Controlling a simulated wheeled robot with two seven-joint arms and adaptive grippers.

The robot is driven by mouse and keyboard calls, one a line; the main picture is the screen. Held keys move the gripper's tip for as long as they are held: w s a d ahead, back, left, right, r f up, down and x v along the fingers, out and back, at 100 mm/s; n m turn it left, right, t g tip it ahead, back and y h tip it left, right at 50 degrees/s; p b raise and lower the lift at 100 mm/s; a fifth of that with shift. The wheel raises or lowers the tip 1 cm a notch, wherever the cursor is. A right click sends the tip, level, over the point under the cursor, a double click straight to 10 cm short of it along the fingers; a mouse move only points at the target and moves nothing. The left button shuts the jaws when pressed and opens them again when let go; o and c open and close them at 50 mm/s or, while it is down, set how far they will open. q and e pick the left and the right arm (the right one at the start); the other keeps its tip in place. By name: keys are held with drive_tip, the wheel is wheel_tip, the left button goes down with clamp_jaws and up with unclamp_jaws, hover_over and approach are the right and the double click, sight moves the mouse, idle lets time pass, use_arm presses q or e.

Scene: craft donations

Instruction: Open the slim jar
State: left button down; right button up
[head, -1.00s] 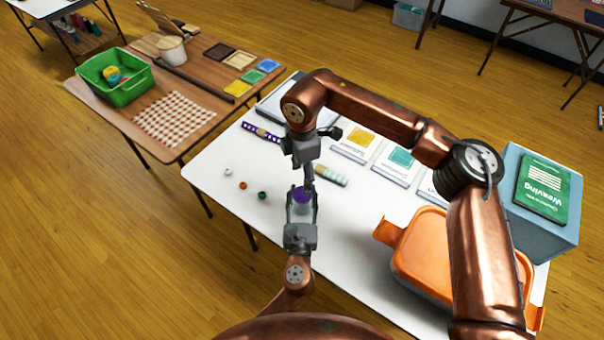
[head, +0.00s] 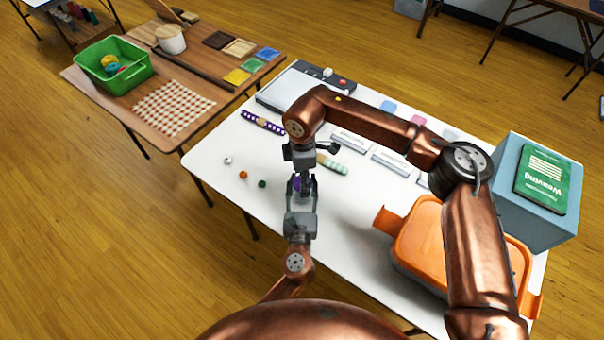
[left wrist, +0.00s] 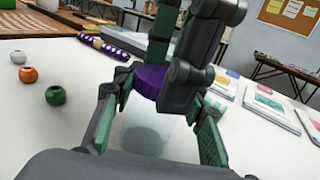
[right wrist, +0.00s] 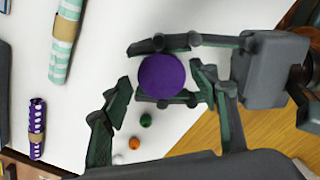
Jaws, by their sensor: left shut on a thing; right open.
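The slim jar has a clear body (left wrist: 146,134) and a purple lid (left wrist: 150,79), and it stands upright on the white table. The lid also shows in the right wrist view (right wrist: 163,76). My left gripper (head: 301,196) is shut on the jar body, with one finger on each side. My right gripper (right wrist: 150,85) is open and comes down from above. Its fingers are spread around the lid. In the head view the right gripper (head: 305,177) hides much of the lid.
White, orange and green beads (head: 262,184) lie left of the jar. A purple dotted roll (head: 262,122) and a mint striped roll (head: 333,165) lie behind it. An orange-lidded box (head: 450,240) stands at the right, by a blue box (head: 530,215).

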drive_tip(key=shift+c, duration=0.3)
drive_tip(key=shift+w, duration=0.1)
drive_tip(key=c, duration=1.1)
drive_tip(key=o, duration=1.2)
drive_tip(key=shift+o, duration=0.2)
wheel_tip(320, 180, up, 4)
drive_tip(key=shift+f, duration=0.1)
drive_tip(key=r, duration=0.4)
drive_tip(key=shift+s+d, duration=0.1)
drive_tip(key=shift+s, duration=0.15)
drive_tip(key=shift+c, duration=0.4)
drive_tip(key=shift+f, duration=3.9)
drive_tip(key=shift+c, duration=0.3)
